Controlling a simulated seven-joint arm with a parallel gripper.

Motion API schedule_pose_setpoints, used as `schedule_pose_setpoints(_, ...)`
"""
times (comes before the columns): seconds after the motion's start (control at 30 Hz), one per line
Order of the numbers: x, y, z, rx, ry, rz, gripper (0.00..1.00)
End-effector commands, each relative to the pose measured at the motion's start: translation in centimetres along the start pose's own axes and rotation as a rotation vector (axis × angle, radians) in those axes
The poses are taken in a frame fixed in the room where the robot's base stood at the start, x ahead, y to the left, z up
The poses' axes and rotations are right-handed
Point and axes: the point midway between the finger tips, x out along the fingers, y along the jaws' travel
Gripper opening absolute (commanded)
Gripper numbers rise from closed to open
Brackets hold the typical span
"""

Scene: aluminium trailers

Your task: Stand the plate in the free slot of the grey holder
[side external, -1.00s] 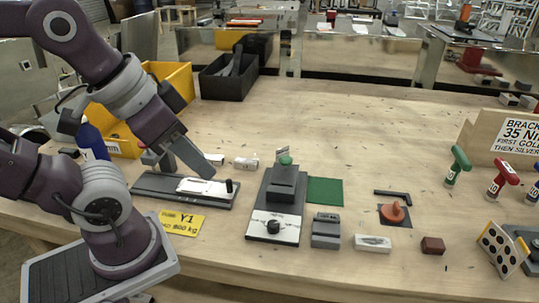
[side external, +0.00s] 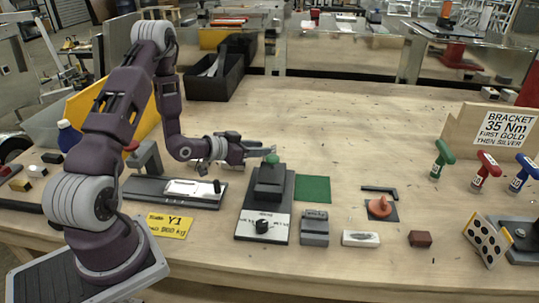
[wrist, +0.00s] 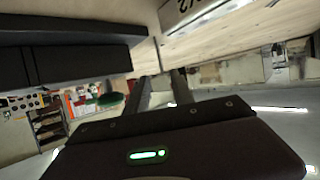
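My gripper (side external: 262,150) is stretched out level, pointing right, its tips close to the green knob of a dark fixture (side external: 268,182). In the wrist view two dark fingers (wrist: 160,88) stand apart with background between them, so it looks open. A small pale piece (side external: 270,149) shows at the fingertips; I cannot tell if it is the plate or if the fingers touch it. A small grey stepped block (side external: 314,228) right of the fixture may be the grey holder; its slots are too small to make out. No plate can be identified for certain.
A grey fixture with a white block (side external: 192,188) lies left of the dark fixture. A green mat (side external: 312,188), white block (side external: 361,238), brown block (side external: 420,238) and orange knob (side external: 380,206) are to the right. The back middle of the table is clear.

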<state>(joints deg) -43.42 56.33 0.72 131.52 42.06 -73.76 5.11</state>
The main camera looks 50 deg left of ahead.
Motion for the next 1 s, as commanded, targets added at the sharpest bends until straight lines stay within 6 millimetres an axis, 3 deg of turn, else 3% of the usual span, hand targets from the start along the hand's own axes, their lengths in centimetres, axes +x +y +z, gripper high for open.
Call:
schedule_pose_setpoints(0.3,5.4,-0.5,0.0,0.003,0.0,0.003,0.29)
schedule_pose_setpoints(0.4,6.4,-0.5,0.0,0.002,-0.001,0.0,0.29)
schedule_pose_setpoints(0.6,6.5,-0.6,0.0,0.001,-0.002,0.0,0.29)
schedule_pose_setpoints(0.77,6.5,-0.6,0.0,0.001,-0.002,0.0,0.0)
schedule_pose_setpoints(1.0,6.4,-0.6,0.0,0.001,-0.002,0.0,0.0)
